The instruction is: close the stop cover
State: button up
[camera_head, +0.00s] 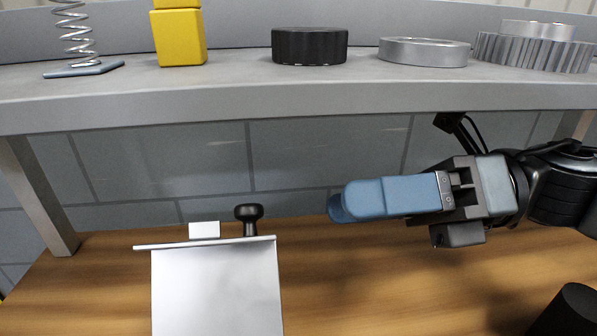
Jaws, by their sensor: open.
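A pale grey flat panel (216,290), which looks like the stop cover, stands at the lower left with a thin edge along its top. Its lower part runs out of the picture, and I cannot tell its angle for sure. A small white block (204,230) and a black knob (249,218) show just above that edge; their lower parts are hidden behind it. My gripper (342,203) is to the right of the panel and knob, with its blue fingers pointing left. It is open, with nothing seen in it, and apart from the panel. The fingers overlap in this view.
A grey shelf (300,100) spans the picture above my gripper. It bears a spring (76,38), yellow blocks (179,38), a black ring (309,46), a silver ring (424,52) and a gear (533,50). The wooden surface (380,290) below is clear between panel and black cylinder (572,312).

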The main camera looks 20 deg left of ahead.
aim_at(211, 279)
jog(key=p+x, duration=0.1)
jog(key=x, duration=0.6)
jog(key=shift+a, duration=0.35)
jog(key=shift+s, duration=0.1)
jog(key=shift+c, duration=0.4)
grip_shut()
